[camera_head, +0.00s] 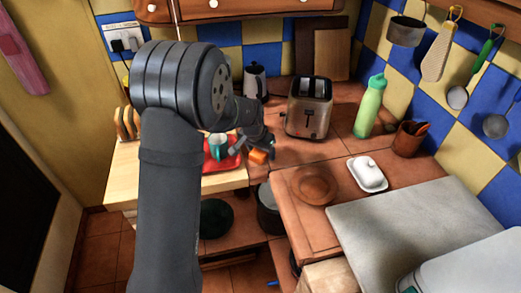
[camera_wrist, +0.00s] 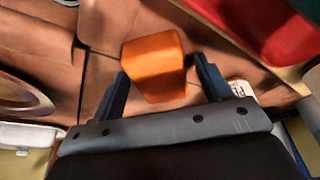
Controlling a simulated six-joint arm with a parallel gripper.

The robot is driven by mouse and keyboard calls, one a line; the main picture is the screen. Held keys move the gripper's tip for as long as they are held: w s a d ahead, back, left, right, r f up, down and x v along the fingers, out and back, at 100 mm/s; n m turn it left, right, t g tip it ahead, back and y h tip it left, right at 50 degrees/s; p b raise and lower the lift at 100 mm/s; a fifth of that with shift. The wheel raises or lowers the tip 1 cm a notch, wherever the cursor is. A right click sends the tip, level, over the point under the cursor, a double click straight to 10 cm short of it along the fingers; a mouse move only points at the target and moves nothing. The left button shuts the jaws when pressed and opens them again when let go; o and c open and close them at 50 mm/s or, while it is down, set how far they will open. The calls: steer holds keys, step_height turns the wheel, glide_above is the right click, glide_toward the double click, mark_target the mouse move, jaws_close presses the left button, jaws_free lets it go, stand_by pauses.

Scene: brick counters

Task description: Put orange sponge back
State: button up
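The orange sponge (camera_head: 258,156) is a small block at the fingertips of my gripper (camera_head: 254,146), near the red tray in the head view. In the wrist view the sponge (camera_wrist: 155,66) sits between the two dark fingers of my gripper (camera_wrist: 160,64), slightly tilted.
A red tray (camera_head: 233,163) with a teal cup (camera_head: 217,147) lies left of the sponge. A toaster (camera_head: 309,107), green bottle (camera_head: 370,106), brown bowl (camera_head: 314,186) and white butter dish (camera_head: 368,174) stand to the right. A gap between counters holds a dark pot (camera_head: 268,212).

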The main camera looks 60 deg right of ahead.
steer(key=v, duration=1.2)
steer(key=shift+r, duration=0.15)
steer(key=x, duration=1.2)
steer(key=shift+r, duration=1.45)
steer(key=shift+f, duration=0.1)
